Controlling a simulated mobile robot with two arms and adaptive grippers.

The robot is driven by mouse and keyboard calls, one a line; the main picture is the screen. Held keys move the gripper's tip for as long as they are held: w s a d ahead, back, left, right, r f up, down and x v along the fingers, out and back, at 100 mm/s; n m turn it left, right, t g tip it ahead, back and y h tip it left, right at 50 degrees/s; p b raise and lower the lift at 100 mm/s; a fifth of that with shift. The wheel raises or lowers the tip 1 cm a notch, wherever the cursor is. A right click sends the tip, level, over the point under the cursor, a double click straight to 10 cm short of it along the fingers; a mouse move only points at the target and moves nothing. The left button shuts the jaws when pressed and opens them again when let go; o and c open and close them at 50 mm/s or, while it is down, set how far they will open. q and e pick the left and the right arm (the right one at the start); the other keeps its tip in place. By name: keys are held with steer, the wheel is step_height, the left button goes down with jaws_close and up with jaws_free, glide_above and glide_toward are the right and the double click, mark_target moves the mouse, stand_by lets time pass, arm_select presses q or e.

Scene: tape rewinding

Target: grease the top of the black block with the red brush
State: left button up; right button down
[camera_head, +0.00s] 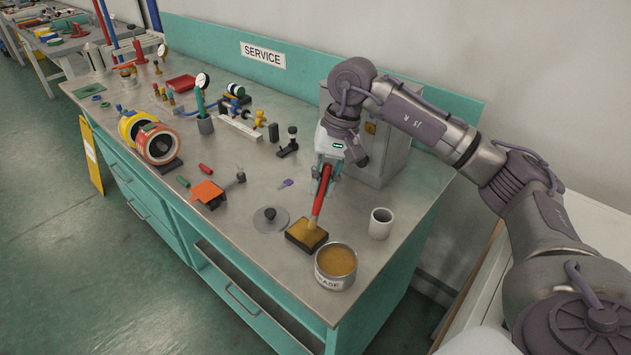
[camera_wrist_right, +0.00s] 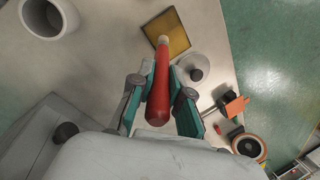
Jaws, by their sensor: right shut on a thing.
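The red brush (camera_head: 321,190) has a red handle and pale bristles. My right gripper (camera_head: 327,165) is shut on its handle, bristles pointing down. The black block (camera_head: 297,241) lies on the bench, its top covered in yellow-brown grease. The bristle end is at the block's top in the head view; whether it touches I cannot tell. In the right wrist view the brush (camera_wrist_right: 160,90) sits between the fingers (camera_wrist_right: 158,105), and the block's greased top (camera_wrist_right: 172,30) lies beyond it. The grease tin (camera_head: 335,268) stands open next to the block, full of brown grease. My left gripper is not in view.
A white cup (camera_head: 380,223) stands right of the block, and a grey lid with a knob (camera_head: 270,218) lies left of it. A grey cabinet (camera_head: 385,150) stands behind my gripper. Tape rolls (camera_head: 158,144) and small tools occupy the bench's left part. The bench's front edge is close to the tin.

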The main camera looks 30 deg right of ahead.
mark_target(327, 171)
steer(key=v, duration=0.1)
steer(key=p+v, duration=0.1)
steer(key=v, duration=0.1)
steer(key=p+v, duration=0.1)
steer(key=shift+s+a+r, duration=0.2)
steer(key=shift+r, duration=0.25)
steer(key=shift+r+p, duration=0.3)
steer(key=shift+p, duration=0.1)
steer(key=shift+r, duration=0.25)
steer(key=shift+a+p+v, duration=0.15)
steer(key=shift+p+v, duration=0.25)
steer(key=shift+v, duration=0.25)
steer(key=shift+a+p+v, duration=0.15)
steer(key=shift+p+v, duration=0.25)
steer(key=shift+v, duration=0.25)
